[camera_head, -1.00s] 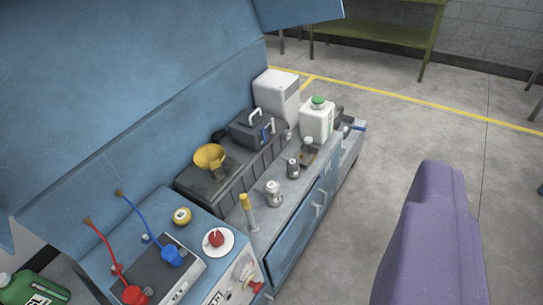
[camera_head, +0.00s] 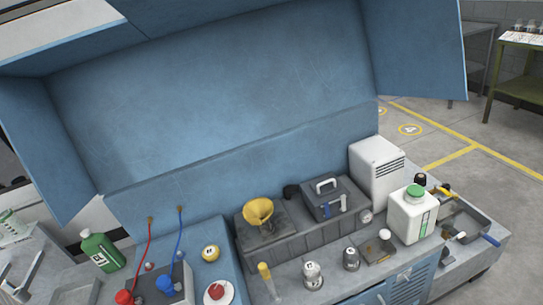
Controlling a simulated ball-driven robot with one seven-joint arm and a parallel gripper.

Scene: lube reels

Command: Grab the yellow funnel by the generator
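The yellow funnel (camera_head: 259,212) stands mouth-up and slightly tilted on a dark grey ribbed box in the blue open-lidded bench. Its wide cone faces me, and its lower part meets a dark piece on the box top. Just right of it sits a dark box with a white handle (camera_head: 330,196). Behind that, to the right, is a white vented box (camera_head: 377,172). I cannot tell which of these is the generator.
A white jug with a green cap (camera_head: 413,213) stands at the right. Several small metal containers, one being a grey one (camera_head: 313,275), and a yellow-topped stick (camera_head: 267,278) line the front ledge. Red and blue cables (camera_head: 181,245) rise at left. The raised blue lid (camera_head: 220,90) overhangs behind.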

